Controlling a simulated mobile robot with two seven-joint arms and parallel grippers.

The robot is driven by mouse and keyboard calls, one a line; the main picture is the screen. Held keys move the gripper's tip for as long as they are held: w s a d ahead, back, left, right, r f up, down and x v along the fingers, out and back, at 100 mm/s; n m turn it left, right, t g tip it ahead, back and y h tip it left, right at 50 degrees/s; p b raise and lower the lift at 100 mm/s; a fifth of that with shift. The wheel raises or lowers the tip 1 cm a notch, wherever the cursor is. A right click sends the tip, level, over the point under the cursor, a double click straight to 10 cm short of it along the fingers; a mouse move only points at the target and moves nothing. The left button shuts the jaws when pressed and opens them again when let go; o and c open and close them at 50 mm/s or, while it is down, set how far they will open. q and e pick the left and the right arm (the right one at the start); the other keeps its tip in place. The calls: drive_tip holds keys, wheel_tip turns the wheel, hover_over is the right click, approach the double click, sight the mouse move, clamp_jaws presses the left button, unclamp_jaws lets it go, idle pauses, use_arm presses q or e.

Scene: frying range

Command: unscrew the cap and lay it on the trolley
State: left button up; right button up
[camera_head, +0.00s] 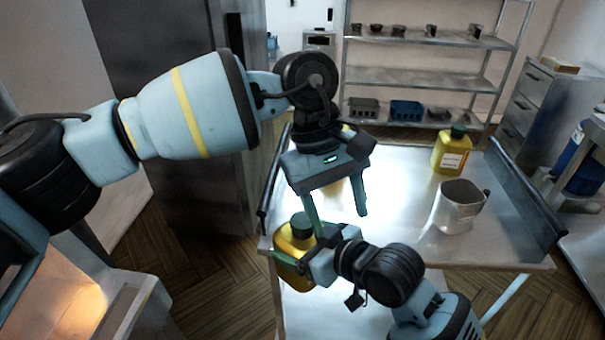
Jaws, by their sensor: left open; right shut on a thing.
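A yellow bottle (290,241) with a dark green cap (301,222) is at the trolley's near left corner. The cap sits on its neck. My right gripper (297,255), reaching in from the lower right, is shut on this bottle. My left gripper (338,216) is open above and right of the cap, fingers pointing down. One finger overlaps the cap's right side in the picture; I cannot tell whether they touch. The steel trolley (400,185) spreads behind both grippers.
A second yellow bottle with a green cap (452,150) and a metal jug (460,207) stand on the trolley's right. Something yellow (334,187) is mostly hidden behind my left gripper. The trolley's middle is clear. Dark rails edge its sides. Shelves (425,78) stand behind.

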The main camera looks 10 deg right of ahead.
sight(302, 220)
use_arm(q)
drive_tip(key=w+a+r+t+y, duration=0.1)
drive_tip(key=w+a+t+y, duration=0.1)
drive_tip(key=w+a, duration=0.1)
drive_tip(key=w+a+r+t+y, duration=0.1)
drive_tip(key=w, duration=0.1)
drive_tip(key=shift+w+a+r+m, duration=0.1)
drive_tip(key=shift+a+r+m, duration=0.2)
drive_tip(key=shift+r+m, duration=0.1)
drive_tip(key=shift+f, duration=4.05)
